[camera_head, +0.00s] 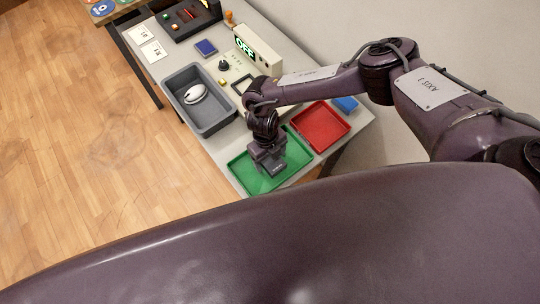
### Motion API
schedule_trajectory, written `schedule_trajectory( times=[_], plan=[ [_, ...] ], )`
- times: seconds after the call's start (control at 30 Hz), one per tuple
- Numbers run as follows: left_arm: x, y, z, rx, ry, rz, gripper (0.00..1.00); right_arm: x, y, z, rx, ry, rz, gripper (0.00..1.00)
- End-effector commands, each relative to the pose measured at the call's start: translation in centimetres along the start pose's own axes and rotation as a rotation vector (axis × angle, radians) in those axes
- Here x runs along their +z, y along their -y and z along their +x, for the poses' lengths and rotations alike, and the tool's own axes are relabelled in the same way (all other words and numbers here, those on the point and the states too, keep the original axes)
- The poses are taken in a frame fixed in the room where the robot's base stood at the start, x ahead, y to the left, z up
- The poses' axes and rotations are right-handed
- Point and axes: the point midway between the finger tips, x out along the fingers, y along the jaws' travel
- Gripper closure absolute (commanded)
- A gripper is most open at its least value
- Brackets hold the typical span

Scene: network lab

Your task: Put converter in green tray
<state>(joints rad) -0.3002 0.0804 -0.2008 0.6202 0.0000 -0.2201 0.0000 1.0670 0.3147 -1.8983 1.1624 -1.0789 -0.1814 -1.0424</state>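The green tray (249,181) lies at the near end of the grey table, beside a red tray. My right gripper (273,167) points down over the green tray and covers its middle. Its fingertips are hidden under the dark wrist and gripper body, so I cannot tell whether it is open or shut, or holds anything. I cannot pick out the converter for certain; it may be hidden under the gripper. My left gripper is not in view.
A grey bin (184,77) holding a white mouse-like object (195,94) stands left of my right arm. A red tray (318,127) and a blue object (345,103) lie to the right. A beige device with a green display (259,48) and a dark blue box (206,47) stand farther back.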

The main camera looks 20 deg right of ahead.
Motion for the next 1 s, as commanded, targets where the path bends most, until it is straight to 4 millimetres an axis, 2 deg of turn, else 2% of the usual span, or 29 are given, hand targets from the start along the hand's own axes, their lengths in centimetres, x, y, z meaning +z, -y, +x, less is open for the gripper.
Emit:
schedule_trajectory(
  times=[0.23,0.37,0.8,1.0],
  plan=[
    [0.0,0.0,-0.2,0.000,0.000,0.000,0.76,0.0,0.0,-0.2,0.000,0.000,0.000,0.24],
    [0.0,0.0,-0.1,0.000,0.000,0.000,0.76,0.1,0.0,-1.1,0.002,0.002,0.000,0.24],
    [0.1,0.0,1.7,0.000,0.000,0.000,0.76,0.1,0.0,-9.9,0.001,0.004,-0.001,0.24],
    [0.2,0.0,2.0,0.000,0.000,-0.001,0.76,0.0,0.0,-11.9,0.000,0.001,0.000,0.24]
  ],
)
